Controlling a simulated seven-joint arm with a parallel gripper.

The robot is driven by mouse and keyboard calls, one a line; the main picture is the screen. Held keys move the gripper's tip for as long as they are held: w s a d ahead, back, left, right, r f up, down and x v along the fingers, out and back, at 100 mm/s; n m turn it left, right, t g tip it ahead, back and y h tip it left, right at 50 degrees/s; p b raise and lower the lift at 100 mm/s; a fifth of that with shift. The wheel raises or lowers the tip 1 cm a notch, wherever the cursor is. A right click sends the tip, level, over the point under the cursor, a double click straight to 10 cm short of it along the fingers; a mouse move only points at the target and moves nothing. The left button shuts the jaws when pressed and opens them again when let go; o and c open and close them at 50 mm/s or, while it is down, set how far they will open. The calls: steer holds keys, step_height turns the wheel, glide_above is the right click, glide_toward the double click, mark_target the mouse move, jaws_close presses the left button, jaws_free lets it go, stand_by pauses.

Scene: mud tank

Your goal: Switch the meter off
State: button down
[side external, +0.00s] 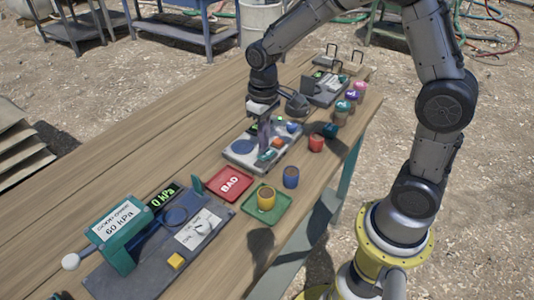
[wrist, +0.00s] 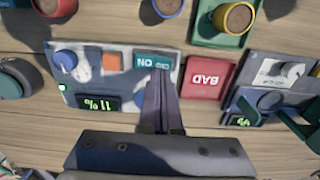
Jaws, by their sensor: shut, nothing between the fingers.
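The meter is a light grey panel (side external: 241,147) on the wooden table, also in the wrist view (wrist: 85,72). In the wrist view it carries a display (wrist: 98,103) reading about 11 %, a blue knob (wrist: 66,58), an orange square button (wrist: 112,61), a lit green lamp (wrist: 62,88) and a teal switch (wrist: 153,62) with the word ON readable. My gripper (side external: 264,146) is shut and empty, pointing down over the panel. In the wrist view its fingertips (wrist: 158,76) are close to the teal switch; I cannot tell whether they touch it.
A red BAD tray (side external: 224,191) lies beside the meter. Near it are a green tray (side external: 257,213) holding a yellow cup (side external: 266,199), a blue cup (side external: 291,177) and a red cup (side external: 316,143). A pressure rig (side external: 130,267) stands at front left. The table's left strip is bare.

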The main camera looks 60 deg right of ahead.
steer(key=shift+f, duration=1.6)
stand_by(0.8)
steer(key=shift+r, duration=3.55)
step_height(320, 180, up, 8)
steer(key=t, duration=0.2)
glide_above(264, 156)
steer(key=s, duration=0.3)
steer(key=s+r+t, duration=0.2)
steer(key=s+r, duration=0.1)
steer(key=s, duration=0.3)
steer(key=s+a+f+t, duration=0.1)
steer(key=s, duration=0.9)
steer(key=shift+s+f+t, duration=0.3)
steer(key=shift+s+f, duration=0.05)
